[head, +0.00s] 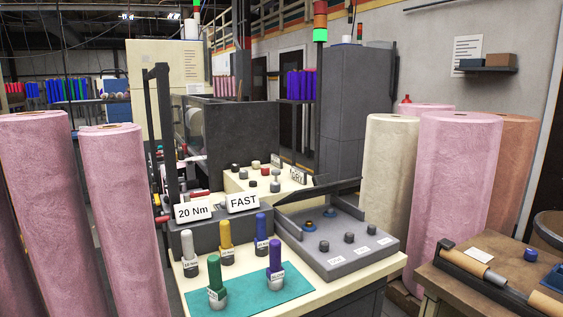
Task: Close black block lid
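A dark grey, low block-like box (340,256) sits at the right end of the cream table, with several knobs and small labels on its top. A thin black lid-like panel (318,186) stands up over its back edge, seen nearly edge-on and tilted. I cannot tell exactly how it is hinged. The block's top is uncovered. Neither of my grippers shows in the head view.
A teal mat (250,296) with several coloured labelled pegs lies at the table's front. Signs "20 Nm" (194,211) and "FAST" (243,202) stand behind it. Tall pink rolls (125,220) flank the left. A wooden bench (470,285) is at right.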

